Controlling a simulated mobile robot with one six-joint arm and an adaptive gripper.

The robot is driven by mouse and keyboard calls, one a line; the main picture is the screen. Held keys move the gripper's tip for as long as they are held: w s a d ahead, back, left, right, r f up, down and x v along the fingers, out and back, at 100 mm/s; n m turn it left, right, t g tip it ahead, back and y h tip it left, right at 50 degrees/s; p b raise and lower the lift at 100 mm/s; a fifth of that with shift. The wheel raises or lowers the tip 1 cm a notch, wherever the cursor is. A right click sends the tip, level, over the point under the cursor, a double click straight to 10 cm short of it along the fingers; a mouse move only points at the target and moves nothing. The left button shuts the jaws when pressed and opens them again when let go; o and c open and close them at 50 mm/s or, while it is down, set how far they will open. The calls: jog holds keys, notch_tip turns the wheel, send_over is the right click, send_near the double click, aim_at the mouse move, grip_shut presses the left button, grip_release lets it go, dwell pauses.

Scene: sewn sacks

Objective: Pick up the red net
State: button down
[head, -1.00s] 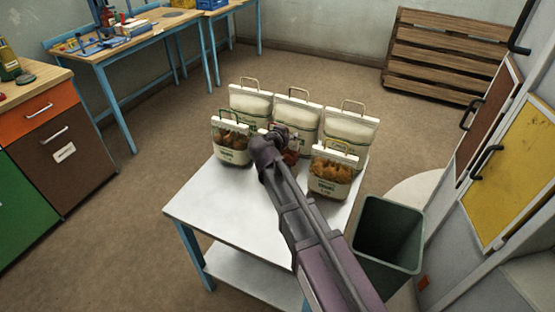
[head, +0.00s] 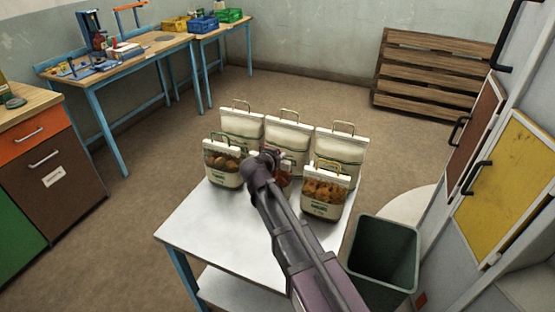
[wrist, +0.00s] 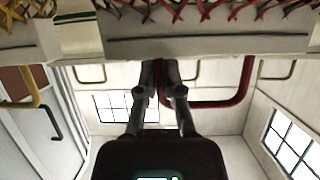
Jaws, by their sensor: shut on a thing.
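The red net (head: 285,182) is a small sack with reddish contents, in the front row on the white table (head: 215,228). My arm and gripper hide most of it in the head view. My gripper (head: 270,157) is over its top. In the wrist view my gripper (wrist: 167,75) has its fingers close together on the net's red handle (wrist: 240,92). The net's white top band (wrist: 230,46) and red mesh (wrist: 240,10) show along the upper edge. I cannot tell whether its base touches the table.
A brown-filled sack (head: 222,164) stands left of it and an orange-filled one (head: 325,193) right, both close. Several white sacks (head: 288,140) stand behind. A green bin (head: 385,255) is right of the table. The table's front left is clear.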

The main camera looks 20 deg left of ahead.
jog(key=shift+r+p, duration=1.65)
jog(key=shift+r, duration=0.1)
jog(key=s+d, duration=0.2)
jog(key=s, duration=0.5)
jog(key=s+d+r+p, duration=0.1)
jog(key=s+d, duration=0.2)
jog(key=s, duration=0.5)
jog(key=shift+d+r, duration=0.2)
jog(key=shift+d, duration=0.1)
